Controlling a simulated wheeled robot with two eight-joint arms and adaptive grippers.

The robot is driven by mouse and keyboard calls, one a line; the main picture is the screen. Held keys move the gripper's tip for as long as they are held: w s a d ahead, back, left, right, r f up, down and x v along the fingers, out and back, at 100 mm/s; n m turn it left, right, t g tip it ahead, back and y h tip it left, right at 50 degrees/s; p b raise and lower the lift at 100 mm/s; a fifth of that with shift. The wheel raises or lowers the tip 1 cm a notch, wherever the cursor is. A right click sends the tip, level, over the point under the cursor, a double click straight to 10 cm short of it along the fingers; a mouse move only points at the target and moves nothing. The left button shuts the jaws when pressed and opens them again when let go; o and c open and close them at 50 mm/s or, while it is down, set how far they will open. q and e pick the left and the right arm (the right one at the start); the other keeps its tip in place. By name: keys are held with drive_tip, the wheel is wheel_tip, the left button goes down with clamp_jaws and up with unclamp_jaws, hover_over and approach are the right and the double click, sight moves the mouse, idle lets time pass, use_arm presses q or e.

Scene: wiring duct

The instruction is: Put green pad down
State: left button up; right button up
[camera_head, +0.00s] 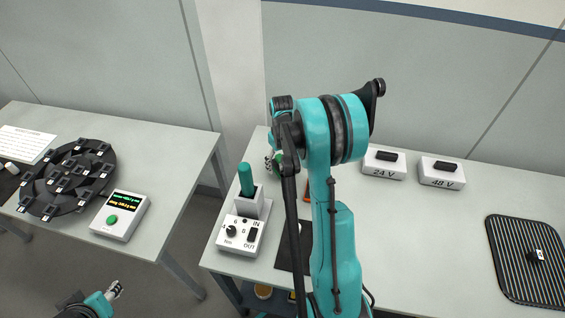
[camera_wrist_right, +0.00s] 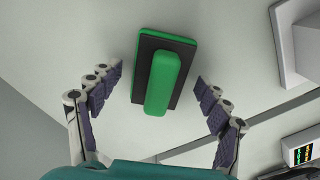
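The green pad (camera_wrist_right: 158,75) shows in the right wrist view as a green block with a dark layer and a raised green grip pointing toward the camera. It appears to rest on the pale tabletop. My right gripper (camera_wrist_right: 158,85) has its fingers spread on both sides of the pad, with a visible gap on each side. In the head view my right arm largely hides this spot; a small bit of green (camera_head: 279,158) shows beside the arm. My left gripper (camera_head: 113,291) is at the lower left, away from the tables' objects; its finger opening is unclear.
A green-handled tool (camera_head: 246,180) stands in a white holder behind a control box (camera_head: 241,235). The 24 V box (camera_head: 383,170), 48 V box (camera_head: 442,179) and striped mat (camera_head: 508,262) lie to the right. The left table has a black turntable (camera_head: 62,187) and a display box (camera_head: 119,216).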

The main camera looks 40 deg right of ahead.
sight(283, 160)
drive_tip(key=shift+r, duration=0.15)
drive_tip(key=shift+r+p, duration=0.3)
wheel_tip(283, 160, up, 12)
drive_tip(key=p, duration=0.3)
drive_tip(key=shift+f, duration=0.2)
